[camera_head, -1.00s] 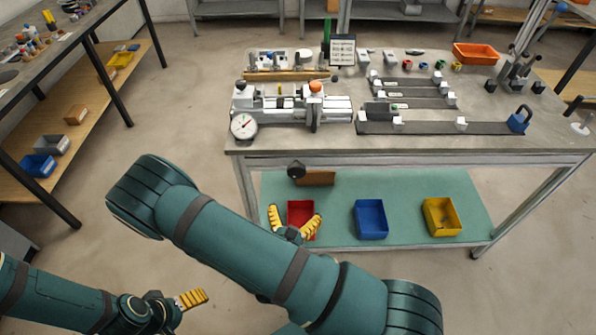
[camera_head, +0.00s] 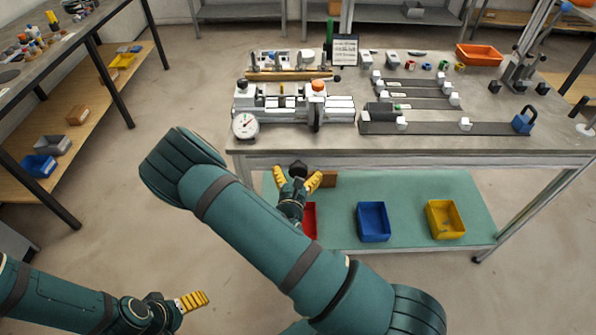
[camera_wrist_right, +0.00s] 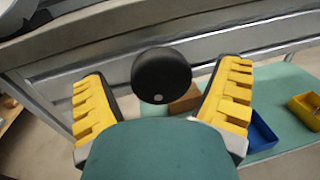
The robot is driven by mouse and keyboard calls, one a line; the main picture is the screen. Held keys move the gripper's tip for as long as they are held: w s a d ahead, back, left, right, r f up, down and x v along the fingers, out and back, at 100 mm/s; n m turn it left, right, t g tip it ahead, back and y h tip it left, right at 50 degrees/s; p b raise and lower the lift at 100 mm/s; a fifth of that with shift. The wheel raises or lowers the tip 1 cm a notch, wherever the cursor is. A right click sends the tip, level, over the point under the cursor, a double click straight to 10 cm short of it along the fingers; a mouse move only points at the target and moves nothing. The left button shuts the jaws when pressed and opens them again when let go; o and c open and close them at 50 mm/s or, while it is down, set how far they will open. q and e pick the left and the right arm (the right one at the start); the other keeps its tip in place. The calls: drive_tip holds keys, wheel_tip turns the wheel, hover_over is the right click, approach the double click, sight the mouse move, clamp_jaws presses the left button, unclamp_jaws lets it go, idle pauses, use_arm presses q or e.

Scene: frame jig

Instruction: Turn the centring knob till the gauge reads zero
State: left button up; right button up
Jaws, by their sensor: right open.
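The black centring knob (camera_head: 298,168) sits at the front of the bench, below its top edge. It also shows as a dark disc with one pale dot in the right wrist view (camera_wrist_right: 161,75). My right gripper (camera_head: 297,178) is open, its yellow fingers on either side of the knob; in the wrist view there is a gap between knob and both fingers. The round white dial gauge (camera_head: 245,125) stands at the left front of the bench top; its scale is too small to read. My left gripper (camera_head: 193,300) is at the lower left, away from the bench; its opening is unclear.
The frame jig (camera_head: 290,105) stands on the bench top behind the knob. A wooden block (camera_head: 329,180) and red, blue (camera_head: 373,222) and yellow (camera_head: 445,220) bins sit on the lower green shelf. The bench's front rail (camera_wrist_right: 240,50) runs close behind the knob.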

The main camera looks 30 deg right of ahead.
drive_tip(key=shift+w+d, duration=0.25)
drive_tip(key=shift+c, duration=0.3)
drive_tip(key=c, duration=1.1)
drive_tip(key=shift+c, duration=0.2)
drive_tip(key=n+p, duration=0.2)
drive_tip(key=shift+r+n+p, duration=0.15)
drive_tip(key=shift+n+p, duration=0.15)
drive_tip(key=n+p, duration=0.2)
drive_tip(key=n, duration=0.1)
drive_tip(key=shift+t, duration=0.4)
drive_tip(key=shift+n+p, duration=0.6)
drive_tip(key=shift+n, duration=0.6)
drive_tip(key=shift+t, duration=0.3)
